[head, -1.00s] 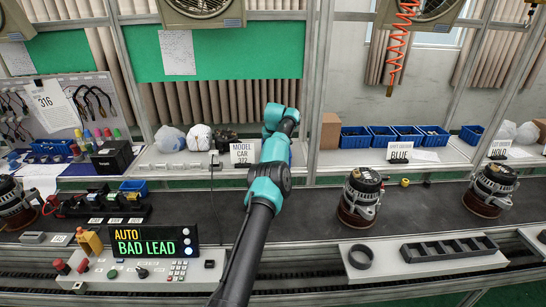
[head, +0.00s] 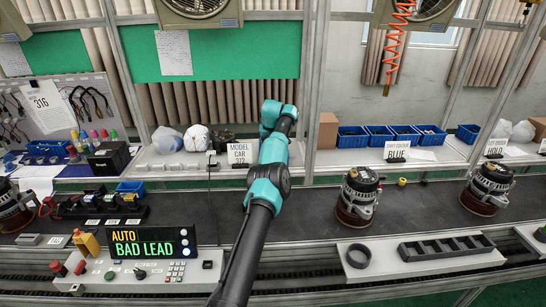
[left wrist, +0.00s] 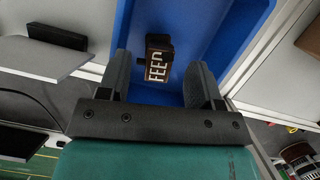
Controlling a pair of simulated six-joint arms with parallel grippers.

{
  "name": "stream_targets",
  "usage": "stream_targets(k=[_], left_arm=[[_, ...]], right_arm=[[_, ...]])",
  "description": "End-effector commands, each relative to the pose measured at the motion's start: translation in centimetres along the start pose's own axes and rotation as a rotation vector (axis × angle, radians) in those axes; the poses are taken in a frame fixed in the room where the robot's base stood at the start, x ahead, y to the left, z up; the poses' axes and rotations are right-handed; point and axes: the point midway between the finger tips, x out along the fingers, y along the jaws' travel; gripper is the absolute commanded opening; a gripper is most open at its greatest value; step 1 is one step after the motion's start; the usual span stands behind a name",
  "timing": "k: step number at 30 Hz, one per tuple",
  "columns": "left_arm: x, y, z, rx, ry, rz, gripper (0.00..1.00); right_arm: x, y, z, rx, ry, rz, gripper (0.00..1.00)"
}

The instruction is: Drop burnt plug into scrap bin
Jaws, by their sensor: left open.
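In the left wrist view, my left gripper (left wrist: 162,74) is open above a blue bin (left wrist: 238,62). Its two dark fingers stand wide apart. A small dark plug-like piece (left wrist: 158,46) with a brown and white "FEED" label shows between the fingers, with a gap on each side. It seems to lie in the bin; its height above the floor of the bin is hard to tell. In the head view, my teal and black arm reaches to the back shelf, and its gripper is hidden. My right gripper is not in view.
Two alternators (head: 358,198) stand on the dark belt (head: 420,203) to the right of my arm, another at far left. A panel (head: 150,242) reads "AUTO BAD LEAD". Several small blue bins (head: 352,137) line the shelf behind. A slotted dark tray (head: 446,248) lies at front right.

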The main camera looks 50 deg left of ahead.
Motion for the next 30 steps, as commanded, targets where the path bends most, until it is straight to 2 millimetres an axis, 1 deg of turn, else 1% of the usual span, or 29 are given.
stream_targets(k=[4, 9, 22, 26, 30], left_arm=[[-1.6, -0.1, -0.1, -0.001, -0.002, -0.002, 0.59], [-5.2, 0.0, 0.0, -0.001, -0.002, -0.002, 0.59], [-13.4, 0.0, 0.0, -0.001, -0.001, -0.002, 0.59], [-14.9, 0.0, 0.0, -0.001, 0.000, -0.001, 0.59], [-15.8, 0.0, 0.0, -0.001, 0.001, 0.000, 0.59]], right_arm=[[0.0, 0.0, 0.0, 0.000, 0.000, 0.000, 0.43], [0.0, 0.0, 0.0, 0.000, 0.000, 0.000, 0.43], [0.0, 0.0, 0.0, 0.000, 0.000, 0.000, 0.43], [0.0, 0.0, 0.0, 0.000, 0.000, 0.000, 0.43], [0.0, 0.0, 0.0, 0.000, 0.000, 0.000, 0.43]])
